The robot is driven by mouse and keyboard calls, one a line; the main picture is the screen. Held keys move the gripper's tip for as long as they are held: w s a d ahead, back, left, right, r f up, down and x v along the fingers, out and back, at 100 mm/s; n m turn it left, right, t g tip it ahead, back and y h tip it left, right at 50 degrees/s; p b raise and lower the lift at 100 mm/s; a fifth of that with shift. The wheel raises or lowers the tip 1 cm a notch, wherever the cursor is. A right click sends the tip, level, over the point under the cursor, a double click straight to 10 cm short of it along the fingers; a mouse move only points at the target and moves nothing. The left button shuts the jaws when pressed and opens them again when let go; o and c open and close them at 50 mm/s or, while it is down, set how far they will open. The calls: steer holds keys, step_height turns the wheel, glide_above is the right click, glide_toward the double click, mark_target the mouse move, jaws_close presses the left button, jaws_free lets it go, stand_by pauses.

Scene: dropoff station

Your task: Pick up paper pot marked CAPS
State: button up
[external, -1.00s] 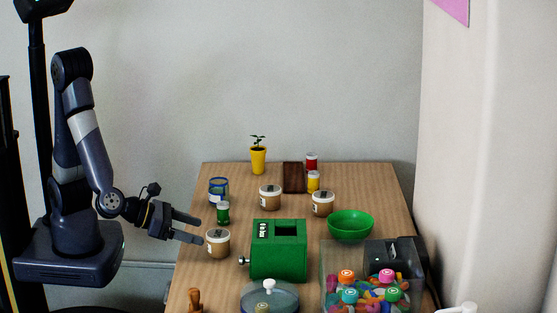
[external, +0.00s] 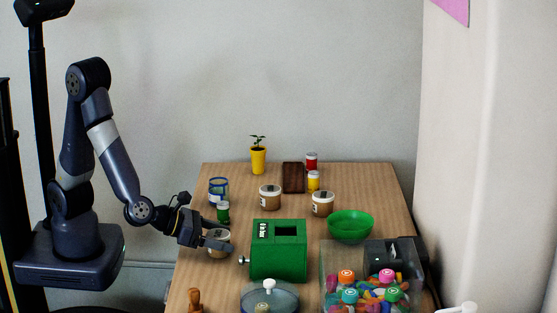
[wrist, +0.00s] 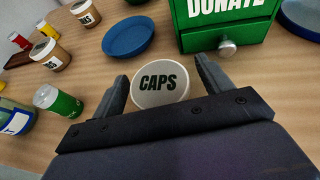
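The paper pot marked CAPS shows its round white lid with black letters in the wrist view (wrist: 160,85). In the external view the pot (external: 217,250) stands at the table's left edge, partly hidden by my gripper (external: 217,241). In the wrist view my gripper (wrist: 162,82) is open, with one finger on each side of the lid. The left finger looks close to the lid's rim; I cannot tell if either finger touches it.
A green DONATE box (external: 279,262) with a knob stands right of the pot. A green jar (external: 223,212) and a blue-banded jar (external: 218,190) stand behind it. Two similar pots (external: 270,197) (external: 323,203) stand farther back, beside a green bowl (external: 351,226).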

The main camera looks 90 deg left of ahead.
steer(key=c, duration=1)
steer(key=shift+o, duration=0.2)
